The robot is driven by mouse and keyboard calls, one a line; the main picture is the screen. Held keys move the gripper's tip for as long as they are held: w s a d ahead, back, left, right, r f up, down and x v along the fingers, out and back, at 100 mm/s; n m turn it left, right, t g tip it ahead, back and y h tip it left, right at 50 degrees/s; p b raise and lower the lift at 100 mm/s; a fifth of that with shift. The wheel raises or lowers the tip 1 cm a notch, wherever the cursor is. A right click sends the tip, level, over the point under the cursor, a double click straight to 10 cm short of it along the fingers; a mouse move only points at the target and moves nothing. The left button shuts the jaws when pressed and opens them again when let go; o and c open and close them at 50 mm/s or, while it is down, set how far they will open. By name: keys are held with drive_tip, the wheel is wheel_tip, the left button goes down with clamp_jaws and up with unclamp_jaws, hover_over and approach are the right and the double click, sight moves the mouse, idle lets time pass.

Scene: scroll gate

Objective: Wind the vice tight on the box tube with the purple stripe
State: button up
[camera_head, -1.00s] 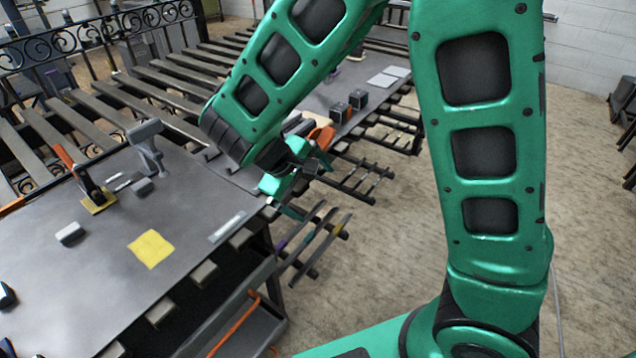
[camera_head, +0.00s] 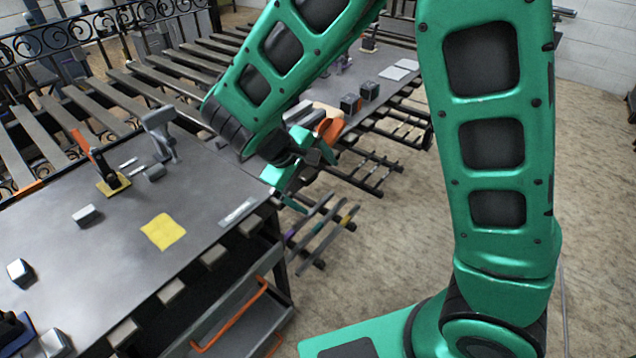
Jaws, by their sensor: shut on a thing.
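The dark bench (camera_head: 110,260) holds a yellow sheet (camera_head: 162,231), small grey blocks (camera_head: 87,215), an orange-handled tool (camera_head: 95,160) and a grey stand (camera_head: 160,130). Dark cubes (camera_head: 350,104) stand beyond the gripper. A drawer with an orange handle (camera_head: 235,320) is below. Floor at right is clear.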

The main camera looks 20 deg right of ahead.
drive_tip(key=v, duration=0.4)
drive_tip(key=w+a+v, duration=0.1)
drive_tip(key=v, duration=0.2)
drive_tip(key=shift+a+f, duration=0.1)
drive_tip(key=shift+a, duration=0.05)
drive_tip(key=shift+c, duration=0.2)
drive_tip(key=shift+s+a+r, duration=0.15)
drive_tip(key=shift+s+r, duration=0.05)
drive_tip(key=shift+r, duration=0.25)
drive_tip(key=shift+s+a+r, duration=0.1)
drive_tip(key=shift+s+r, duration=0.15)
drive_tip(key=shift+r, duration=0.2)
drive_tip(key=c, duration=1.2)
drive_tip(key=shift+s+d+r, duration=0.1)
drive_tip(key=shift+s+r, duration=0.15)
drive_tip(key=shift+r, duration=0.15)
drive_tip(key=shift+c, duration=0.4)
